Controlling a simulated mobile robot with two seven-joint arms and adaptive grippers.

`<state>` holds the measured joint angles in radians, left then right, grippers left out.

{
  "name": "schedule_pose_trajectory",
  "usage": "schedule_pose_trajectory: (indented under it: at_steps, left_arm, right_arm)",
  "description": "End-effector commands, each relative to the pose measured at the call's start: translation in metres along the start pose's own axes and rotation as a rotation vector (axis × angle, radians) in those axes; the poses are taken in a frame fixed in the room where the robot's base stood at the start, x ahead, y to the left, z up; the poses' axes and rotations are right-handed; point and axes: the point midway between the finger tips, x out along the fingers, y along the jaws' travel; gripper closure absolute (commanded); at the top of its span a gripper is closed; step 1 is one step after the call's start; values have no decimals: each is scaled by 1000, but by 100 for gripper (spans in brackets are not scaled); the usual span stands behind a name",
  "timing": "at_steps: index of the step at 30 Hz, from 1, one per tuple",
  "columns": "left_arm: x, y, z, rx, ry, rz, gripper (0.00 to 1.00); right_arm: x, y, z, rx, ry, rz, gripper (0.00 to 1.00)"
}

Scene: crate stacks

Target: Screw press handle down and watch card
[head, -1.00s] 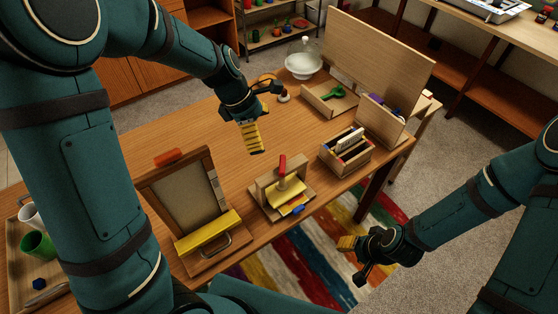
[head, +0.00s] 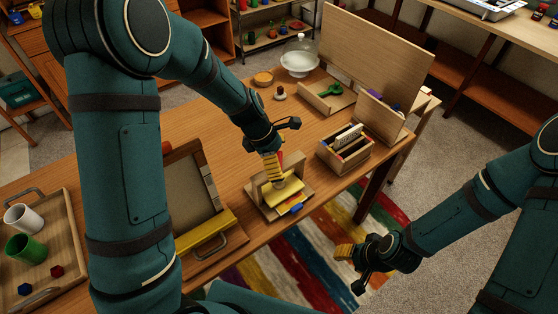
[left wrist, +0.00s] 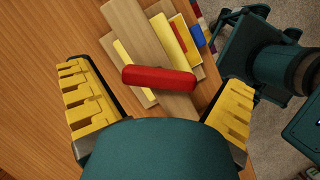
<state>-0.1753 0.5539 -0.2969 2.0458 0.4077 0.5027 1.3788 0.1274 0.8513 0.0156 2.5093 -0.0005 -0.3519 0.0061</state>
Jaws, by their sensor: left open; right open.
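The screw press is a small wooden frame (head: 258,194) on a wooden base near the table's front edge. Its red handle (left wrist: 158,79) lies between the spread fingers of my left gripper (left wrist: 158,108) in the left wrist view, with gaps on both sides. In the head view my left gripper (head: 271,166) is over the press and hides most of the handle. A yellow card or pad (head: 283,191) lies at the press's base, beside a blue piece (head: 297,209). My right gripper (head: 350,266) is open and empty, off the table's front edge above the rug.
A wooden box of sorted items (head: 345,160) stands right of the press. A framed board with a yellow bar (head: 205,232) stands to the left. A tray (head: 72,230) with cups is at far left. A tall wooden panel (head: 375,55) rises at the back.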

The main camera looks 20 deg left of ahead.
Motion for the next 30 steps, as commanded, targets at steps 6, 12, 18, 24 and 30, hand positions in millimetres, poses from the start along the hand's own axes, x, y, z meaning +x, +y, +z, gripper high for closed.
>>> schedule_pose_trajectory:
  at_steps: [6,12,18,24,30]
  left_arm:
    - [1,0,0,0,0,0,0]
    - [1,0,0,0,0,0,49]
    - [1,0,0,2,0,-1,63]
    - [0,0,1,35,-1,-17,63]
    - [-1,0,1,134,0,-58,63]
  right_arm:
    - [0,0,0,0,-1,0,53]
    - [0,0,0,0,-1,0,53]
    - [0,0,0,0,-1,0,53]
    - [-3,-1,-1,1,2,0,53]
    - [-11,-4,-4,3,8,1,53]
